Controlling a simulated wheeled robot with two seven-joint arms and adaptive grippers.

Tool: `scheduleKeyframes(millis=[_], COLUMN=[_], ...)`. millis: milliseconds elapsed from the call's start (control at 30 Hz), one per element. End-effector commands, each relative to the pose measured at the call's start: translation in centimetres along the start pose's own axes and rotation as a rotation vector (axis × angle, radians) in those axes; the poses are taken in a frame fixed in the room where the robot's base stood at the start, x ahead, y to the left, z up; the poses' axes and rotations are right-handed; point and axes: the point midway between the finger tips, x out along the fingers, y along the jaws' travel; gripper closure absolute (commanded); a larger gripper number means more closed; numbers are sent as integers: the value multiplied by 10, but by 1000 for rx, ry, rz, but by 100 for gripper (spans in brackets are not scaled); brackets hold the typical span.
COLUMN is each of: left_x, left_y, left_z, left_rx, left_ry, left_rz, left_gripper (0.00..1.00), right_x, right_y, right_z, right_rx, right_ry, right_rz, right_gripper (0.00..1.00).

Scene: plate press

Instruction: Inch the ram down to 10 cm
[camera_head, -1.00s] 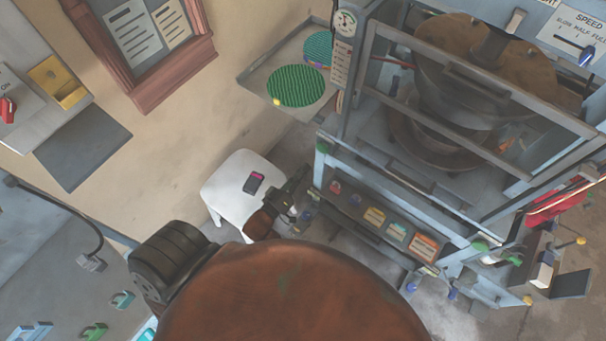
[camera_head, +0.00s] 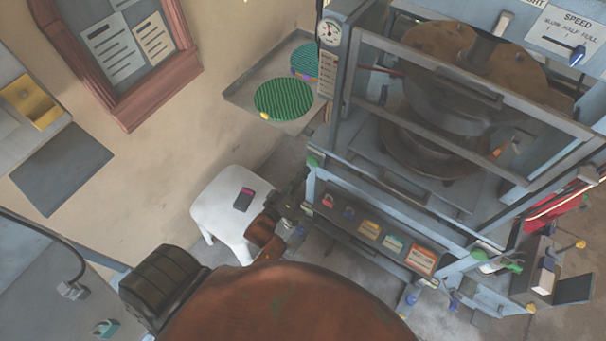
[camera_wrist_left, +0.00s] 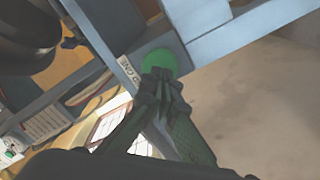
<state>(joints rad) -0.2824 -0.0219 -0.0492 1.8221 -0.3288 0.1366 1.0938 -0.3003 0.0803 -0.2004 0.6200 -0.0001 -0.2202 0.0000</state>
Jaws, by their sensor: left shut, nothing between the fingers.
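The press ram (camera_head: 445,95), a dark round block, hangs behind the barred guard (camera_head: 470,75) in the head view. A round dial (camera_head: 330,32) stands at the frame's upper left corner; its reading is too small to tell. My left gripper (camera_head: 302,186) is shut and empty, just below the green button (camera_head: 313,161) at the front left corner of the press. In the left wrist view its closed fingertips (camera_wrist_left: 160,76) overlap the lower part of the green button (camera_wrist_left: 157,62); whether they touch it I cannot tell. My right gripper is not in view.
A speed panel (camera_head: 572,27) has a blue-knobbed lever (camera_head: 577,56) at its right end. Colored labels (camera_head: 394,243) line the front panel. A white stool (camera_head: 222,205) with a dark phone-like object (camera_head: 243,199) stands left of my left gripper. A tray (camera_head: 300,118) holds green discs.

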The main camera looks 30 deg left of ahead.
Motion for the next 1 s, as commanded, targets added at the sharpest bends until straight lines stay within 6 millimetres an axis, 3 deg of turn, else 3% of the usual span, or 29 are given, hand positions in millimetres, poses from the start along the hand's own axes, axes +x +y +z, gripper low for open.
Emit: scheduleKeyframes(millis=[1000], left_x=[24], left_y=[0], left_z=[0], left_rx=[0], left_ry=[0], left_rz=[0], left_gripper=[100], right_x=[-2], right_y=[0], right_z=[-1], right_rx=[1], right_ry=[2], right_rz=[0], right_gripper=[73])
